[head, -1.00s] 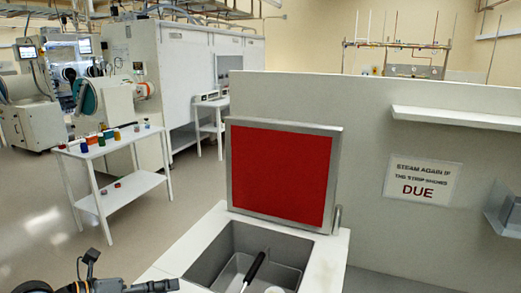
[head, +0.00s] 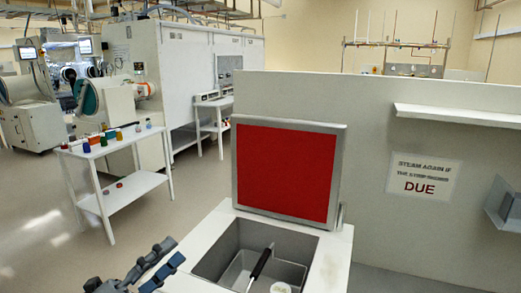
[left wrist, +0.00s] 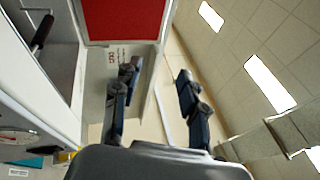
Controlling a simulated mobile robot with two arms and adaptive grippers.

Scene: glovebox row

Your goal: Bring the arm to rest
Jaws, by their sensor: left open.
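My left gripper (head: 176,253) is at the lower left of the head view, beside the left edge of the white counter. Its two dark blue fingers stand apart with nothing between them. The left wrist view also shows the open left gripper (left wrist: 157,80), with ceiling and wall behind the fingers. My right gripper is in neither view.
A white counter (head: 199,251) holds a grey sink basin (head: 220,264) with a black-handled tool (head: 261,263) in it. A raised red-faced lid (head: 285,172) stands behind the basin. A white side table (head: 85,153) with small coloured jars stands left on open floor.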

